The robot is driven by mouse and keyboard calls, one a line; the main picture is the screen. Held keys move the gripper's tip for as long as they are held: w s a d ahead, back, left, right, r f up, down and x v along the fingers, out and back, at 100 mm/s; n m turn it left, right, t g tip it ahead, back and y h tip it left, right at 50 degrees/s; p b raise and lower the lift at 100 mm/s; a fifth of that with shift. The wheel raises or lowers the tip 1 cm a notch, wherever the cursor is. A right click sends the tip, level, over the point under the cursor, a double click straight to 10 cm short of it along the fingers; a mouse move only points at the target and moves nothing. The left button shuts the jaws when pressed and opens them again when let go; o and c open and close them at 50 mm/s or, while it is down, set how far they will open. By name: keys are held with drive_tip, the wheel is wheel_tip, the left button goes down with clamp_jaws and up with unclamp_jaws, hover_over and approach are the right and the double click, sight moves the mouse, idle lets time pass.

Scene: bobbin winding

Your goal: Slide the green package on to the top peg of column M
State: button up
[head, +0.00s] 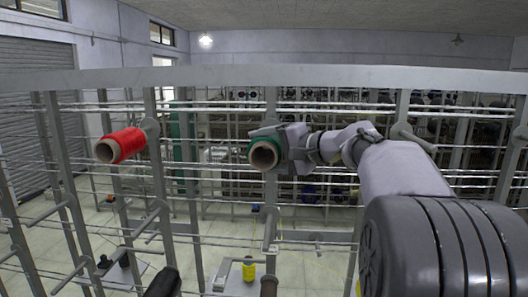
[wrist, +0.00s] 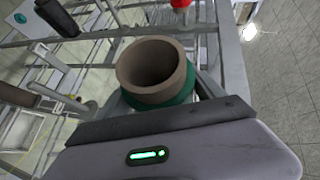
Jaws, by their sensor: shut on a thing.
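The green package (head: 262,152) is a brown tube with green thread wound round it. In the head view it is in front of the upper part of the middle rack column (head: 271,205), its open tube end facing me. My gripper (head: 270,137) is shut on it from the right. In the wrist view the tube mouth (wrist: 152,72) looks open and empty, with green thread (wrist: 168,112) below it by the jaws. The middle column's top peg is hidden behind the package; I cannot tell whether the tube is around it. No letter M is readable.
A red package (head: 124,145) sits on the top peg of a column to the left. A bare top peg (head: 418,142) shows on a column to the right. Lower bare pegs (head: 148,222) stick out at left. A yellow package (head: 249,270) stands low near the middle.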

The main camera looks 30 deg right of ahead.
drive_tip(key=shift+w+d+p, duration=0.55)
drive_tip(key=shift+w, duration=0.3)
drive_tip(key=shift+w+d+p, duration=0.5)
drive_tip(key=shift+w+d, duration=0.05)
drive_tip(key=shift+w, duration=0.25)
drive_tip(key=shift+w+d+p, duration=0.55)
drive_tip(key=shift+w, duration=0.3)
drive_tip(key=shift+r, duration=0.1)
drive_tip(key=shift+w+d+p, duration=0.5)
drive_tip(key=shift+w+p, duration=0.25)
drive_tip(key=shift+w, duration=0.05)
drive_tip(key=shift+w+d+p, duration=0.5)
drive_tip(key=shift+w+p, duration=0.25)
drive_tip(key=shift+w, duration=0.05)
drive_tip(key=shift+f+b, duration=0.55)
drive_tip(key=shift+b, duration=0.15)
drive_tip(key=o, duration=1.6)
